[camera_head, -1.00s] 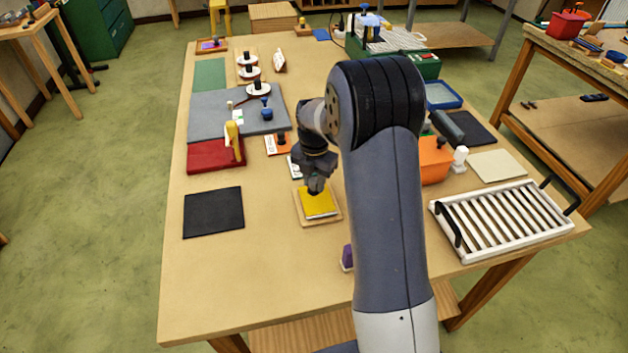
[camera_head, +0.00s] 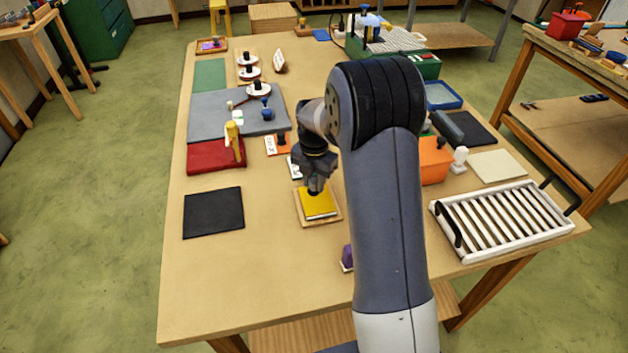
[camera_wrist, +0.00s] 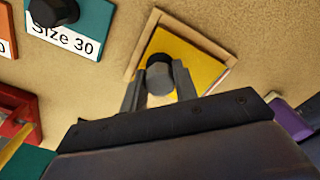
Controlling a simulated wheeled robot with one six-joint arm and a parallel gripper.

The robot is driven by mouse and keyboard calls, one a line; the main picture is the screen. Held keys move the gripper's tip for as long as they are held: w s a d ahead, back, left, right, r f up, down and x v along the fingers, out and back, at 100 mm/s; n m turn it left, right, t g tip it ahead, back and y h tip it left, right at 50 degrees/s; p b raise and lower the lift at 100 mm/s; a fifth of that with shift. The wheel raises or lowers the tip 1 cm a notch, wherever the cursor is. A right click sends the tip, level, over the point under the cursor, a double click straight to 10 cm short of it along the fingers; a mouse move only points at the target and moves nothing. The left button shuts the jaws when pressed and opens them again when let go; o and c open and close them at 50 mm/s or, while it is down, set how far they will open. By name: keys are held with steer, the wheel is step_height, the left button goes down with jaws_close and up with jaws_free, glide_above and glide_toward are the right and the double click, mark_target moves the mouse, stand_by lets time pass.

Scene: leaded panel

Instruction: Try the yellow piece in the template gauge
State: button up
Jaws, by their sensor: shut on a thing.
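The yellow piece (camera_head: 318,206) is a flat square with a dark knob (camera_wrist: 160,77). It lies at the template gauge (camera_head: 304,222), a light wooden square with a low raised rim (camera_wrist: 143,42). In the wrist view the yellow face (camera_wrist: 198,62) appears between the rim strips. I cannot tell whether it sits fully flat. My gripper (camera_head: 316,190) points down over the piece. In the wrist view its fingers (camera_wrist: 160,88) are shut on the knob, one on each side. The near part of the piece is hidden by my gripper.
A teal plate labelled Size 30 (camera_wrist: 92,22) lies beside the gauge. A black mat (camera_head: 213,213) and a red pad (camera_head: 208,156) lie to the left. A purple item (camera_head: 347,258) stands nearer. A white slatted rack (camera_head: 500,220) is at the right. The front left tabletop is clear.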

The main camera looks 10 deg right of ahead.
steer(key=shift+f, duration=0.35)
stand_by(0.6)
steer(key=shift+r, duration=0.4)
steer(key=shift+f+b, duration=0.4)
steer(key=shift+f, duration=0.05)
stand_by(1.4)
steer(key=shift+r, duration=0.15)
steer(key=shift+r+p, duration=0.3)
steer(key=shift+p, duration=0.05)
stand_by(0.6)
steer(key=shift+f+b, duration=0.45)
steer(key=shift+f, duration=0.05)
stand_by(0.9)
steer(key=shift+r, duration=0.25)
